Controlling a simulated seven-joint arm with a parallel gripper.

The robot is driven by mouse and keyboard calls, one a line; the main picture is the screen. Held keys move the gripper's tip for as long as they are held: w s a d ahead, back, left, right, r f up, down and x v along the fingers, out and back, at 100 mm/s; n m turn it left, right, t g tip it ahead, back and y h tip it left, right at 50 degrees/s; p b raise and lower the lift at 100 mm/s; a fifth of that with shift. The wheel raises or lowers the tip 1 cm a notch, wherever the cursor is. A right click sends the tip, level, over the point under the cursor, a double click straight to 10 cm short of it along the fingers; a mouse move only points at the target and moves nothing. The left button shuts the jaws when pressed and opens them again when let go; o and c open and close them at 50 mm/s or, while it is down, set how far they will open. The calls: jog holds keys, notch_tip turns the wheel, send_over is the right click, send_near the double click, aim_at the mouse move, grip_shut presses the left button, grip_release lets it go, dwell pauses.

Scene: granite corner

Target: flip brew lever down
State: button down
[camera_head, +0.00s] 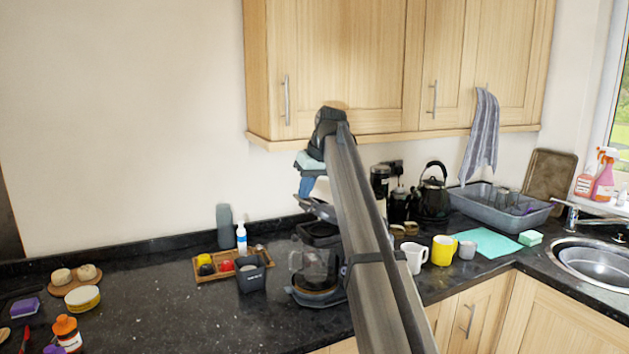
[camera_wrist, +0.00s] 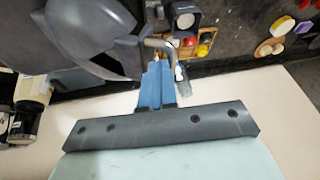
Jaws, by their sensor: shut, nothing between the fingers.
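The dark coffee machine (camera_head: 318,236) stands on the counter with a glass carafe (camera_head: 312,268) in it; my arm hides its right part. In the wrist view the machine (camera_wrist: 85,32) fills the upper left. A small bent metallic lever (camera_wrist: 159,44) sticks out beside the machine's dark body, just past my fingertips. My gripper (camera_head: 305,194) is above the machine, its blue fingers pointing down. In the wrist view my gripper (camera_wrist: 156,66) is shut and empty, its tips very near the lever. I cannot tell whether they touch it. The lever is not clear in the head view.
A grey container (camera_head: 251,275) and a wooden tray (camera_head: 212,265) with small items stand left of the machine. A white mug (camera_head: 413,256), a yellow mug (camera_head: 443,250) and a kettle (camera_head: 433,196) are to the right. Wall cabinets (camera_head: 340,65) hang close above my wrist.

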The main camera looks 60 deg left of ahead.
jog(key=s+f+n+t, duration=0.1)
jog(key=s+f+t, duration=0.3)
jog(key=f, duration=0.5)
jog(key=shift+s+t, duration=0.3)
jog(key=shift+s, duration=0.15)
jog(key=shift+d+f, duration=0.15)
jog(key=shift+f, duration=0.05)
jog(key=w+a+r+v, duration=0.1)
jog(key=w+v, duration=0.1)
jog(key=v, duration=1.1)
jog(key=shift+r, duration=0.2)
